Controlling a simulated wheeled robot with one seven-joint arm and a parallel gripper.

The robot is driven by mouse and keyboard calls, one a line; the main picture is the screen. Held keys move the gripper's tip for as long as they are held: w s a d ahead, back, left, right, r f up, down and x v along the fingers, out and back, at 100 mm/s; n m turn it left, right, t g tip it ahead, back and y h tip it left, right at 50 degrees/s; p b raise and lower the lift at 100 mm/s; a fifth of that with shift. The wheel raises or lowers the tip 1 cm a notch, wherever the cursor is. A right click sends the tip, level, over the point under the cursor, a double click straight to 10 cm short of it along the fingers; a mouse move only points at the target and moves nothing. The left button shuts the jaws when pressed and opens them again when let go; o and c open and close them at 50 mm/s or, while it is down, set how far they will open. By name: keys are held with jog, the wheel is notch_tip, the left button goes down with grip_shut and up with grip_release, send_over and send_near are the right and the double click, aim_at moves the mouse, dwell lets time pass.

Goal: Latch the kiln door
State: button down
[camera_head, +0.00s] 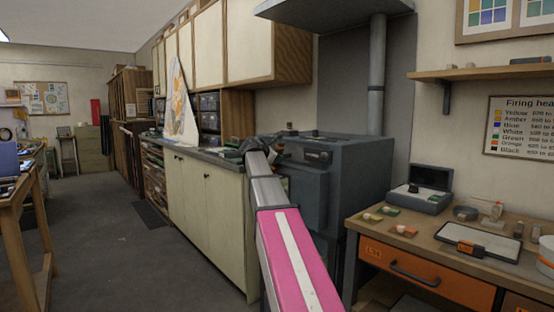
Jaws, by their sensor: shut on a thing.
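The kiln (358,180) is a dark grey box with a flue pipe, standing between the cabinets and the right workbench. Its door (302,190) is on the front face, looks closed or nearly so, and is partly covered by my arm. My gripper (262,146) is at the upper left edge of the door, seen from behind and small. It is shut on what seems to be the kiln's latch handle. The jaws and the latch are mostly hidden, so I cannot tell the latch's position.
A cream cabinet run with a dark counter (208,154) stands left of the kiln. A workbench (440,232) with an orange drawer and small items is at right. A wooden table (22,200) is at far left. The grey floor (125,240) between is mostly clear.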

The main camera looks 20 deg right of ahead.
jog(key=shift+n+g+h, duration=0.4)
jog(key=shift+n+g, duration=0.6)
jog(key=shift+n, duration=0.5)
jog(key=c, duration=0.9)
grip_release()
jog(key=v, duration=1)
jog(key=shift+s+a+r, duration=0.15)
jog(key=shift+a+r, duration=0.05)
jog(key=shift+a, duration=0.15)
jog(key=shift+f, duration=0.1)
